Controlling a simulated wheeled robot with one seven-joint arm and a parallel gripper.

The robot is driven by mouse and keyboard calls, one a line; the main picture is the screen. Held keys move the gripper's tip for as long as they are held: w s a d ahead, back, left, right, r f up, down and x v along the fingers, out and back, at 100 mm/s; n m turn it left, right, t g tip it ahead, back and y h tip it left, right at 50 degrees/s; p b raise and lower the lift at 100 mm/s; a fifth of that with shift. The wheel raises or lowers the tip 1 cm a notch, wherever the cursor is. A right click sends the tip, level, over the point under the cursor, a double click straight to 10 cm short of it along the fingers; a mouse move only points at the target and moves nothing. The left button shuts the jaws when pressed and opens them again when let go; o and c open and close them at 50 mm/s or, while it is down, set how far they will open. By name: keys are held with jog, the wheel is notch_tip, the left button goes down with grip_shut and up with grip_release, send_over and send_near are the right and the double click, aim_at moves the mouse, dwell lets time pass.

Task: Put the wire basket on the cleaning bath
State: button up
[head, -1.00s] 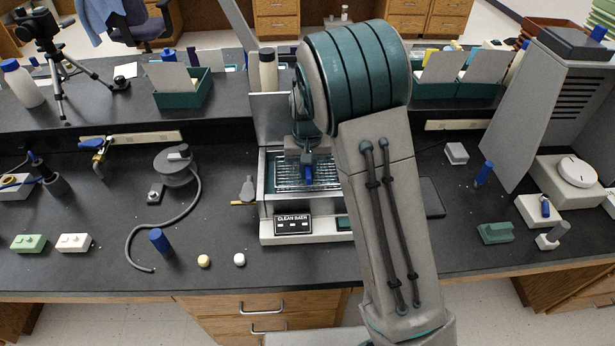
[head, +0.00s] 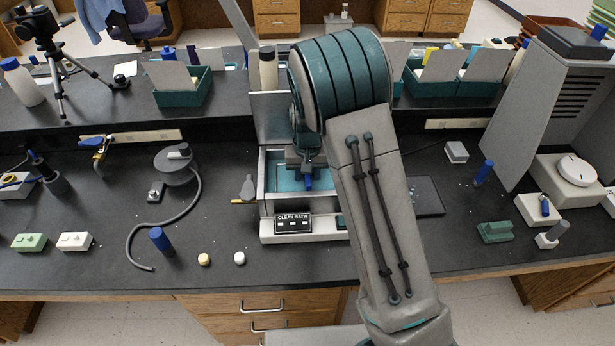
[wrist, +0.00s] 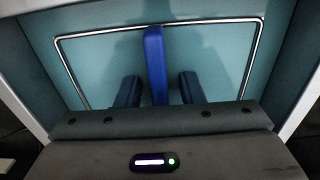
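The cleaning bath (head: 293,226), a grey box with a teal inside and a "CLEAN BATH" label, stands on the black bench behind my arm. The wire basket shows in the wrist view as a thin rectangular metal rim (wrist: 75,77) lying level with the bath's teal inside, its mesh not visible. Its upright blue handle (wrist: 155,58) is also seen in the head view (head: 308,181). My gripper (wrist: 160,88) points down over the bath. Its two dark fingers stand apart on either side of the handle, with a gap on the right. My arm hides part of the bath's right side.
A round grey device (head: 175,168) with a hose is farther left. Two small caps (head: 239,258) are at the front. A dark flat plate (head: 425,195) lies to the right.

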jog(key=shift+r, duration=0.1)
notch_tip(320, 180, up, 12)
jog(key=shift+f, duration=0.1)
jog(key=s+d+r+t, duration=0.1)
jog(key=s+d+r, duration=0.6)
jog(key=s, duration=0.5)
jog(key=s+d+t, duration=0.2)
jog(key=s+d, duration=0.2)
jog(key=s, duration=0.9)
jog(key=shift+s, duration=0.35)
